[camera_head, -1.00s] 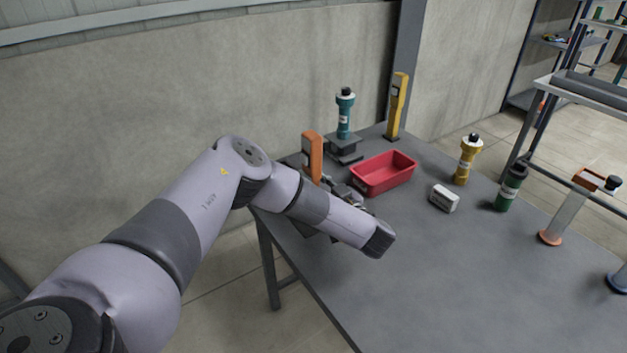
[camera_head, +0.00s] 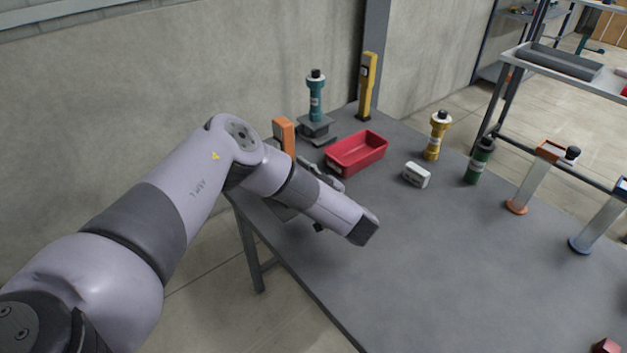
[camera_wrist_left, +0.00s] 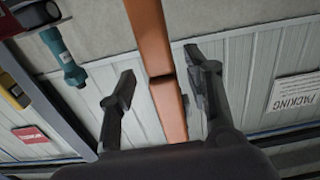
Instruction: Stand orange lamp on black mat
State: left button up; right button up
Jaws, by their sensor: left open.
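The orange lamp (camera_head: 284,136) is an upright orange bar near the table's back left edge, its lower part hidden behind my left arm in the head view. In the left wrist view the orange lamp (camera_wrist_left: 150,35) runs between the two dark fingers of my left gripper (camera_wrist_left: 162,64). The fingers are apart, with a gap to the lamp on the left side; whether the right finger touches it I cannot tell. In the head view my left gripper (camera_head: 322,178) is mostly hidden by its own wrist. My right gripper is out of view.
A red bin (camera_head: 357,152) stands right of the lamp. A white box (camera_head: 416,175), yellow flashlight (camera_head: 437,135) and green flashlight (camera_head: 479,160) stand rightward. The table's front middle is clear.

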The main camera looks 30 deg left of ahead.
pick_arm(q)
jog(key=v, duration=0.9)
jog(key=shift+d, duration=0.3)
jog(key=shift+s, duration=0.1)
